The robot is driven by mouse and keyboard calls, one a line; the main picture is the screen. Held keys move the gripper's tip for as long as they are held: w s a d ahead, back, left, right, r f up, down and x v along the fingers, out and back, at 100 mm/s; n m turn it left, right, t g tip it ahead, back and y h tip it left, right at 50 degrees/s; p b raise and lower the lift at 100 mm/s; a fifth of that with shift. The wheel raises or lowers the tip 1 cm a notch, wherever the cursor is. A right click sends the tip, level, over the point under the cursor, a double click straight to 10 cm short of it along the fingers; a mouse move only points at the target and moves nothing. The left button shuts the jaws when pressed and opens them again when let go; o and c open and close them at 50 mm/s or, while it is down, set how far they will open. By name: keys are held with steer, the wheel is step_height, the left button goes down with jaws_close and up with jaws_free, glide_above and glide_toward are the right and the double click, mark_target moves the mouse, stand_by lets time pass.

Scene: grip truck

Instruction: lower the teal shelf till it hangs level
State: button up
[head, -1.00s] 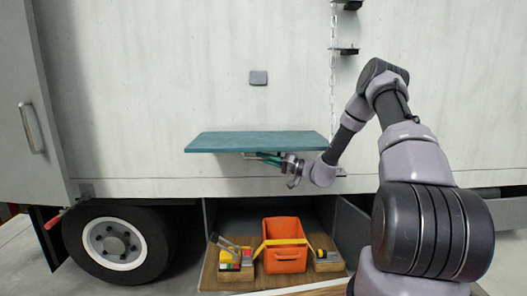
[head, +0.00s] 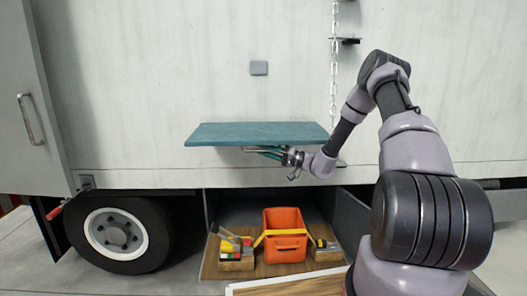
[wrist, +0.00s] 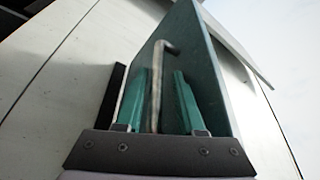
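The teal shelf (head: 258,134) stands out from the pale truck side, its top face showing and its front edge looking about level. My gripper (head: 268,152) is just under the shelf's right half, teal fingers pointing left. In the wrist view, my gripper (wrist: 160,85) has its two fingers spread apart. A thin metal rod with a bent end (wrist: 157,90) shows between them, with gaps on both sides. The shelf's teal board (wrist: 205,50) fills the space behind and right of the fingers. I cannot tell whether a finger touches the board or the rod.
A metal chain (head: 334,75) hangs down the truck side by a dark bracket (head: 349,41), right of the shelf. Below is an open compartment with an orange crate (head: 285,249) and small tool boxes (head: 237,262). A wheel (head: 115,236) is at left.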

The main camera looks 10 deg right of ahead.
steer(key=v, duration=1)
steer(key=shift+d, duration=0.35)
steer(key=shift+s+f, duration=0.15)
